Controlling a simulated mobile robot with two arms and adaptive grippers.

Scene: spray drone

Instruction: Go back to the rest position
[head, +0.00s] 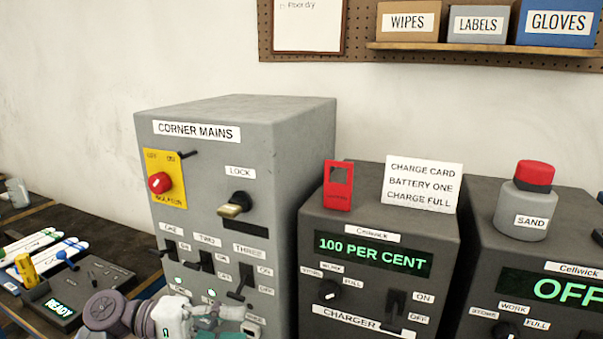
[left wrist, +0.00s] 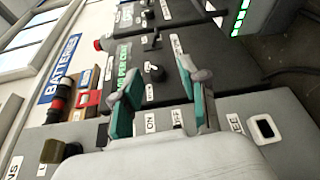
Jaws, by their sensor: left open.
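My left gripper (head: 217,325) shows at the bottom of the head view, in front of the lower part of the grey corner mains box (head: 300,170). In the left wrist view the two teal fingers of the left gripper (left wrist: 161,98) are spread apart with nothing between them. The face of the grey box lies close behind the fingers there. I cannot tell whether they touch it. My right gripper is in neither view.
A dark charger (head: 445,240) reading 100 PER CENT stands right of the mains box, with a red tag (head: 339,186) and a white card (head: 422,185) on top. Another charger (head: 480,270) reads OFF. A small dark device (head: 85,297) lies left.

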